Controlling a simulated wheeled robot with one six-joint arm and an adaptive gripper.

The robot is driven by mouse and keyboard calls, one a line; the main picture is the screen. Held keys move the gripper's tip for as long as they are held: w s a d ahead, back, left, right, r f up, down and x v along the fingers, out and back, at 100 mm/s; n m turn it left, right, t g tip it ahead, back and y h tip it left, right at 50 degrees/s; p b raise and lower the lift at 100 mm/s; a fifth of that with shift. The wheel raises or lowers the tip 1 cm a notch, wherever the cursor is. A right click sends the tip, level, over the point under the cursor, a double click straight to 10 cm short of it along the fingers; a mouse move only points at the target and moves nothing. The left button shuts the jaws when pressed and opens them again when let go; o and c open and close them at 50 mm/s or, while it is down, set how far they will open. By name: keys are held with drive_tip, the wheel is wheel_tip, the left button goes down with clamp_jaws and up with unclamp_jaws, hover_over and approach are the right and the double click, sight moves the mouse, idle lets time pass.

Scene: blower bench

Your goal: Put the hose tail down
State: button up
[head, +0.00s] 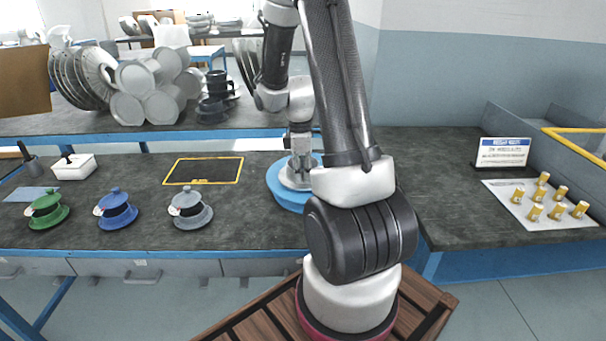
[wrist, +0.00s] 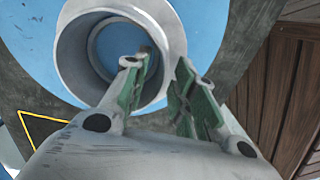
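The light grey hose tail (head: 293,182), a flanged ring, is at the blue round stand (head: 287,197) on the bench. In the wrist view the hose tail (wrist: 72,55) shows as a pale round collar with blue seen through its bore. My gripper (head: 300,163) points down at it. In the wrist view my gripper's green-padded fingers (wrist: 162,78) are apart at the collar's near wall, one over the bore and one outside. I cannot tell whether both pads press on the wall or whether the hose tail rests fully on the blue.
Green (head: 47,209), blue (head: 115,209) and grey (head: 190,208) flanged pieces stand to the left. A yellow-edged dark rectangle (head: 204,171) lies empty behind them. A sheet with several brass pieces (head: 556,208) and a sign (head: 503,152) are at right.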

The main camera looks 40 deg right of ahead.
wheel_tip(320, 180, up, 11)
drive_tip(key=s+a+r+m+t, duration=0.4)
drive_tip(key=s+a+r+m, duration=0.6)
drive_tip(key=s, duration=0.6)
wheel_tip(320, 180, up, 3)
drive_tip(key=a, duration=0.3)
drive_tip(key=shift+s+m+t, duration=0.25)
drive_tip(key=shift+m+t, duration=0.05)
drive_tip(key=shift+f, duration=0.1)
